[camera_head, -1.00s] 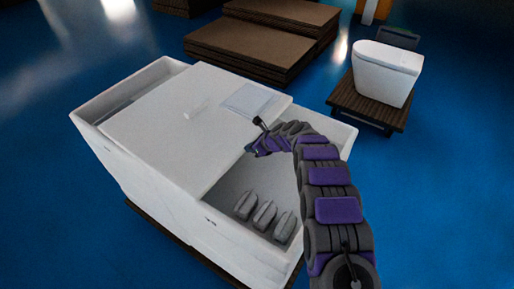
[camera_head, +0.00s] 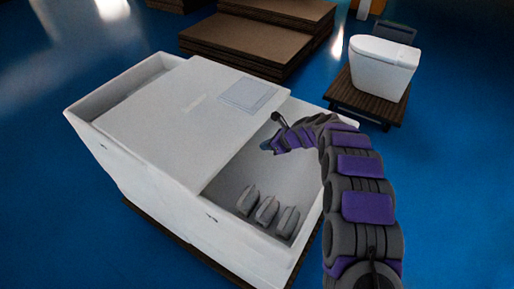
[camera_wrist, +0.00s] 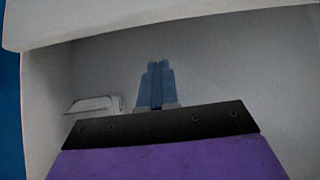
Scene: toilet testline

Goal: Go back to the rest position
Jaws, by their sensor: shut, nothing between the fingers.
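My gripper (camera_head: 266,147) is at the end of my purple and grey arm, over the open right compartment of a white bin (camera_head: 190,215). In the wrist view its blue fingers (camera_wrist: 155,82) are together with nothing between them. Below it the compartment holds several grey objects (camera_head: 267,210) in a row near the front wall. One pale object (camera_wrist: 95,104) shows left of the fingers in the wrist view. Whether the gripper touches the compartment wall cannot be told.
A white flat top (camera_head: 165,120) covers the bin's middle, with a pale square panel (camera_head: 248,94) on it. A white toilet (camera_head: 383,68) stands on a dark pallet (camera_head: 345,96) at the back right. Brown stacked boards (camera_head: 240,45) lie behind. Blue floor (camera_head: 450,170) is clear at right.

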